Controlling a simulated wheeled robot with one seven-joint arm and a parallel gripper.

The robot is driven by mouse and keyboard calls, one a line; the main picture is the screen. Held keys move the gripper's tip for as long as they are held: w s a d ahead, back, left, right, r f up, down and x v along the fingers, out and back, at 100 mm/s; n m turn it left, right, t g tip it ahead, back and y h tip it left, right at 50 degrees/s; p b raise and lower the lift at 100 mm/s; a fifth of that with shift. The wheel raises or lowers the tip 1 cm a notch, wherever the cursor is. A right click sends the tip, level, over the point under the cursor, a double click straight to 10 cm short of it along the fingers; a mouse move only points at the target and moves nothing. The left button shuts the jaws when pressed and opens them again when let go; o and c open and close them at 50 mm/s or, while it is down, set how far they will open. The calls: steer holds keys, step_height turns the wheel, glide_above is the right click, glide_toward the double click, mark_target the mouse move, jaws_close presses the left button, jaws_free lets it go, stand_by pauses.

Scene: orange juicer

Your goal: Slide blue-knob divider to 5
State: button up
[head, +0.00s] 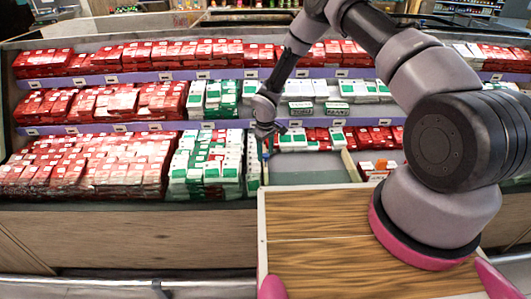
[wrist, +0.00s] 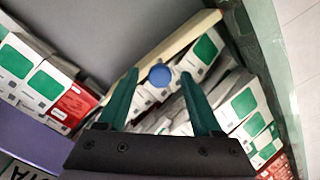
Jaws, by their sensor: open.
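The divider (wrist: 190,36) is a pale cream strip running diagonally across the wrist view. Its round blue knob (wrist: 160,75) lies between my fingertips in that view. My gripper (wrist: 160,88) has two green fingers, spread apart, one on each side of the knob; I cannot tell whether they touch it. In the head view my gripper (head: 266,130) points down over the lower shelf, at the left edge of an empty grey bay. The knob is too small there to make out clearly. I can read no number 5 in either view.
Green-and-white boxes (head: 208,165) crowd the left of the bay, and red boxes (head: 90,160) fill the shelf further left. The bare grey shelf floor (head: 300,172) is free to the right. Another pale divider (head: 350,167) bounds that bay. A wooden board (head: 320,235) is in front.

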jaws_close()
stand_by(1.3)
